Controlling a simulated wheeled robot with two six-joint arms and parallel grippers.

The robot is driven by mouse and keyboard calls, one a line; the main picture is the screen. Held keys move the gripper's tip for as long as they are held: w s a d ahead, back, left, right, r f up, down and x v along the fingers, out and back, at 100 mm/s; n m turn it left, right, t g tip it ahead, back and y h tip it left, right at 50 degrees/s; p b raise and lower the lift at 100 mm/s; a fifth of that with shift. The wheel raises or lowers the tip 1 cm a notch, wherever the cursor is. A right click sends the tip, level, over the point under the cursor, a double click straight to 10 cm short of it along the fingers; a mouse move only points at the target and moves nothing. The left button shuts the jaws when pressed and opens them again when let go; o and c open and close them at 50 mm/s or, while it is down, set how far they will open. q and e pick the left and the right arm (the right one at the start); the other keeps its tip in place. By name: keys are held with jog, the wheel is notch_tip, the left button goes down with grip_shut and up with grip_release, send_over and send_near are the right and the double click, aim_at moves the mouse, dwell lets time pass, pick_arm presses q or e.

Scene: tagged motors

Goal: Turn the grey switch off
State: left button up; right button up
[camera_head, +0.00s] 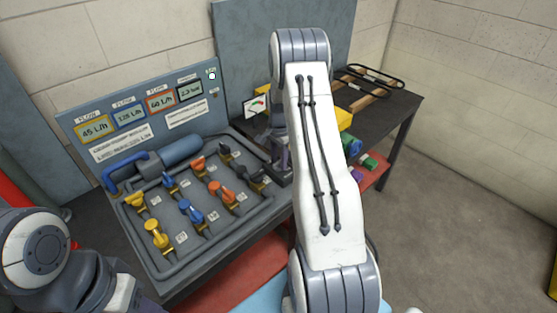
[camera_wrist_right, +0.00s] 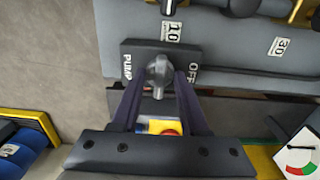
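The grey switch (camera_wrist_right: 158,70) is a rounded grey knob on a dark box (camera_wrist_right: 190,58) in the right wrist view. "PUMP" is printed to its left and "OFF" to its right. The knob's long side runs roughly up and down in that picture. My right gripper (camera_wrist_right: 159,84) is open, with one dark finger on each side of the knob; I cannot tell whether either touches it. In the head view my right gripper (camera_head: 281,155) is at the panel's right edge, and the knob is hidden there. My left arm shows at lower left, its gripper out of view.
The pipe panel (camera_head: 150,262) with several yellow, blue, orange and black valves lies just left of my right gripper. A sign board (camera_head: 130,140) stands behind it. A gauge (camera_head: 256,106) and a dark table (camera_head: 395,110) with a black rack are beyond my right arm.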

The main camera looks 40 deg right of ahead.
jog(key=shift+a, duration=0.1)
grip_shut()
jog(key=n, duration=0.3)
jog(key=shift+n, duration=0.4)
jog(key=n, duration=0.4)
jog(key=shift+n, duration=0.3)
jog(key=n, duration=0.9)
jog(key=shift+n, duration=0.3)
